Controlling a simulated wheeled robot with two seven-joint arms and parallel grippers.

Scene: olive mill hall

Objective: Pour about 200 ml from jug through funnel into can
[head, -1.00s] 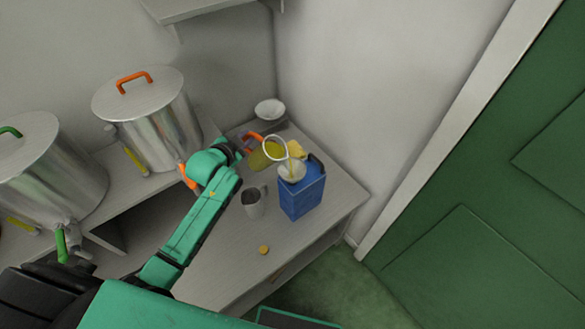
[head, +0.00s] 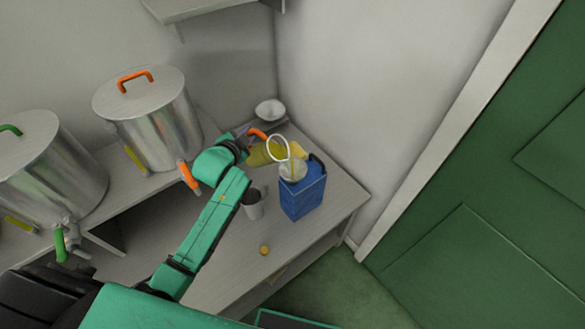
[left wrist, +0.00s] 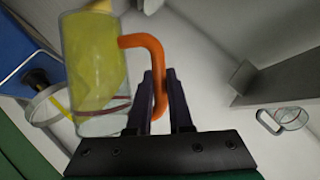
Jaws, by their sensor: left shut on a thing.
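The clear jug (head: 258,155) of yellow-green oil is tilted, its pale round rim above the funnel. My left gripper (left wrist: 163,98) is shut on the jug's orange handle (left wrist: 157,65); the jug body (left wrist: 95,75) fills the left of the left wrist view. The pale funnel (head: 293,172) sits on top of the blue can (head: 303,195). A thin yellow stream runs from the jug's rim into the funnel, which also shows in the left wrist view (left wrist: 48,108). The oil level inside the can is hidden. My right gripper is not in view.
A grey metal cup (head: 253,205) stands left of the can, close to my left arm. A small yellow-orange cap (head: 264,250) lies near the table's front. A white bowl (head: 270,110) is at the back. Steel tanks (head: 150,115) with taps stand left. The table's right front is clear.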

